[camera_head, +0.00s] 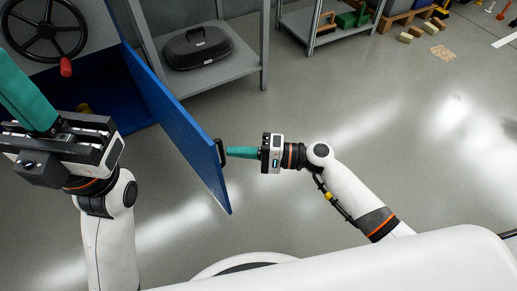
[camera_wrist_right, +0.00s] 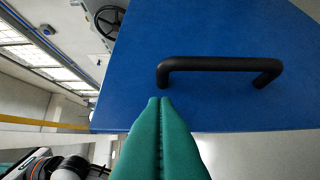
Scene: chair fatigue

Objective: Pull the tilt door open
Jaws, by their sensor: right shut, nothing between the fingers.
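The blue tilt door (camera_head: 178,115) stands out at an angle from a blue compartment (camera_head: 75,90) at the left of the head view. It fills much of the right wrist view (camera_wrist_right: 215,30). Its black bar handle (camera_wrist_right: 220,64) is on the outer face near one edge, and also shows in the head view (camera_head: 219,152). My right gripper (camera_head: 229,151) is shut and empty. Its teal fingertips (camera_wrist_right: 160,101) point at the door beside one end of the handle; whether they touch is unclear. My left gripper (camera_head: 22,85) is over the compartment's left side, its fingertips partly out of view.
A black handwheel (camera_head: 44,28) with a red knob (camera_head: 66,67) is at the upper left. A grey shelf (camera_head: 235,66) with a black case (camera_head: 197,47) stands behind the door. The floor (camera_head: 400,130) to the right is clear.

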